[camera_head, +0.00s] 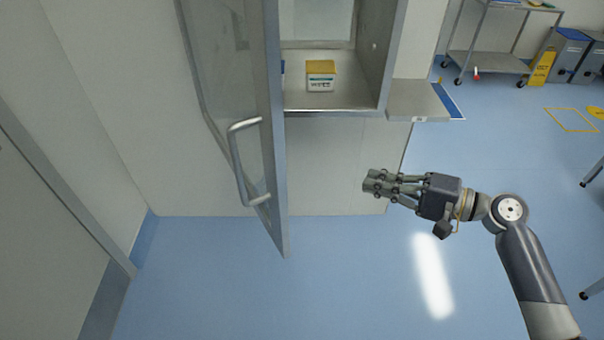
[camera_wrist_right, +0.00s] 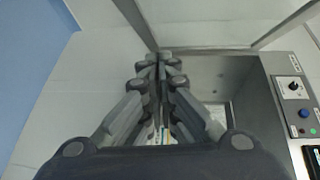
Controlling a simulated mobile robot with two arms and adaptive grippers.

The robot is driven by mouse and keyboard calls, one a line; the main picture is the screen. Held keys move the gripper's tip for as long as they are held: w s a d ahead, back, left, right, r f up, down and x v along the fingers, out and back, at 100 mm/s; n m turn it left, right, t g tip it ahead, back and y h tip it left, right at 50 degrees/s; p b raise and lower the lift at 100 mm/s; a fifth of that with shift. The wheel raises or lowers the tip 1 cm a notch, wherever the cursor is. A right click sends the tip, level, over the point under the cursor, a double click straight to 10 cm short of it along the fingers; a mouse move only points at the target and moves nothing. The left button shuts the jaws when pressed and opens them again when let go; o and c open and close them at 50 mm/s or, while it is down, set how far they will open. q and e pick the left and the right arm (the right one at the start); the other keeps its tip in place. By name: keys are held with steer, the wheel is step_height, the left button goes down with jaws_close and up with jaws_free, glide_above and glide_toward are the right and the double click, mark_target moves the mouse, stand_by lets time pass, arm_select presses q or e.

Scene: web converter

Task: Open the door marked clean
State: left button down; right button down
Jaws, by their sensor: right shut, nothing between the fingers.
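A glass door with a metal frame (camera_head: 272,150) stands swung wide open on the left side of a wall pass-through compartment in the head view. Its bar handle (camera_head: 237,165) is on the face turned to the left. No "clean" marking is readable on it. My right gripper (camera_head: 368,184) is shut and empty, to the right of the door and apart from it, in front of the wall below the compartment. In the right wrist view its fingers (camera_wrist_right: 160,60) are closed together. My left gripper is not in view.
A box with a yellow top (camera_head: 320,76) sits on the compartment floor (camera_head: 345,97). A small metal shelf (camera_head: 418,101) juts out at its right. A steel cart (camera_head: 488,62), a yellow floor sign (camera_head: 540,66) and bins (camera_head: 568,52) stand at back right. A control panel (camera_wrist_right: 294,100) shows in the wrist view.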

steer(key=s+a+r+n+g+y, duration=0.25)
steer(key=s+r, duration=0.25)
steer(key=r, duration=0.3)
steer(key=a+p, duration=0.6)
steer(key=a, duration=0.7)
steer(key=shift+w, duration=0.3)
steer(key=shift+a, duration=0.1)
